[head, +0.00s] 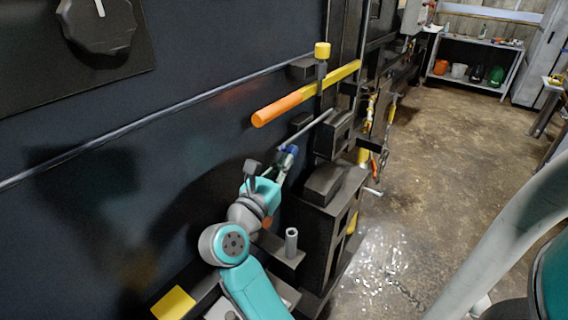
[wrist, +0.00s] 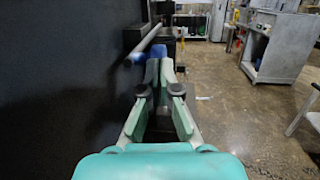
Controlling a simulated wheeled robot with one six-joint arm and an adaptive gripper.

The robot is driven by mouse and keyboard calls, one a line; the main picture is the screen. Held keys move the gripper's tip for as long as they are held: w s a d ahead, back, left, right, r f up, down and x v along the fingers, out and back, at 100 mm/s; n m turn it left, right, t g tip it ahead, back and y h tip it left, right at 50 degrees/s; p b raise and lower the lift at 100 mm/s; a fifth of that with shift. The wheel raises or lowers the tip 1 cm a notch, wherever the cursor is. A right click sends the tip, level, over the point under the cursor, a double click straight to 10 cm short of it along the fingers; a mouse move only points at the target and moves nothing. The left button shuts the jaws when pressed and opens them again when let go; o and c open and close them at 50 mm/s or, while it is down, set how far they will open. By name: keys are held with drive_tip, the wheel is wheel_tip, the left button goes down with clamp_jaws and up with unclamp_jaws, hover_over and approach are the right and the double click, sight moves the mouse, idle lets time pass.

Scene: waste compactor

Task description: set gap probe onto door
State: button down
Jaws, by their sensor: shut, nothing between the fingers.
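A thin grey rod with a blue end, which looks like the gap probe (head: 313,132), slants beside the dark door face (head: 190,60), below the orange-yellow handle bar (head: 300,98). My gripper (head: 285,165) is close to the blue end. The wrist view shows my gripper (wrist: 159,66) with its fingertips together and nothing between them. I cannot tell whether the fingertips touch the blue end or whether the rod rests on the door.
A dark block-like housing (head: 325,185) stands right of my gripper. A small grey upright cylinder (head: 291,242) sits on a ledge below. The concrete floor (head: 440,170) to the right is mostly clear. A shelf (head: 472,62) stands at the back.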

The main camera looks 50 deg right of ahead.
drive_tip(key=shift+d, duration=0.1)
drive_tip(key=d, duration=0.6)
drive_tip(key=shift+d, duration=0.25)
idle(0.3)
drive_tip(key=shift+a, duration=0.1)
